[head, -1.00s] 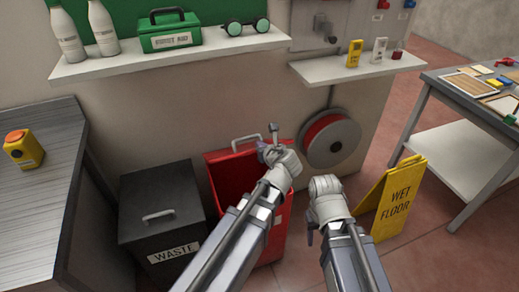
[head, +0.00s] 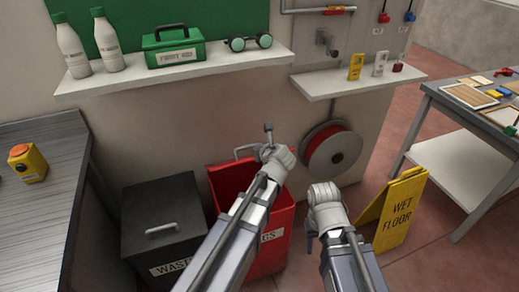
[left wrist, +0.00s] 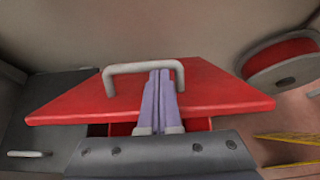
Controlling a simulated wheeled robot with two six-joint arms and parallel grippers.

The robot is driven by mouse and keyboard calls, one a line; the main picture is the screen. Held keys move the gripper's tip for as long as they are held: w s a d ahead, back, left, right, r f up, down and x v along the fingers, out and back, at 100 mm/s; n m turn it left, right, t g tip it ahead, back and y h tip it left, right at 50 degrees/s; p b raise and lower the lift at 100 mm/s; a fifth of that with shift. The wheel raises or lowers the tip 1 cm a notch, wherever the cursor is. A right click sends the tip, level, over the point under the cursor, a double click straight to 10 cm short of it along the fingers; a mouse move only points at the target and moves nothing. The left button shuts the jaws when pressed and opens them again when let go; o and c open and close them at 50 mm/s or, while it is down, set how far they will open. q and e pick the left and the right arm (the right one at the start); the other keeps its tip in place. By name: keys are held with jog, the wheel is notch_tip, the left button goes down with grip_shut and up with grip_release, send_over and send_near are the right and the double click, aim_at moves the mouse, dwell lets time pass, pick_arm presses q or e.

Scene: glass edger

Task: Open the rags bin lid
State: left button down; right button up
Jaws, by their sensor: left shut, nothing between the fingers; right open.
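The red rags bin (head: 275,222) stands against the wall, its label partly hidden by my left arm. Its red lid (head: 222,182) is raised at a tilt, with the grey handle (head: 244,150) showing at its upper edge. In the left wrist view the lid (left wrist: 75,105) spreads wide, and its handle (left wrist: 140,67) stands up from it. My left gripper (head: 268,130) is shut and empty, beside the handle. In the wrist view its fingers (left wrist: 160,80) overlap the handle and lid; contact is unclear. My right gripper (head: 311,240) is open and empty, right of the bin.
A dark waste bin (head: 185,200) with its lid down stands left of the rags bin. A hose reel (head: 333,152) hangs on the wall to the right. A yellow wet-floor sign (head: 402,210) stands right of my right gripper. A shelf (head: 225,62) runs above.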

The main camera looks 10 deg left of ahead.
pick_arm(q)
jog(key=w+a+r+p, duration=0.4)
jog(key=w+a, duration=0.1)
jog(key=w, duration=0.2)
jog(key=w+a+r+g+h+p, duration=0.1)
jog(key=w+a+r+p, duration=0.2)
jog(key=w+a+p, duration=0.2)
jog(key=shift+w+a+r, duration=0.2)
jog(key=shift+w+r, duration=0.2)
jog(key=shift+w, duration=1.25)
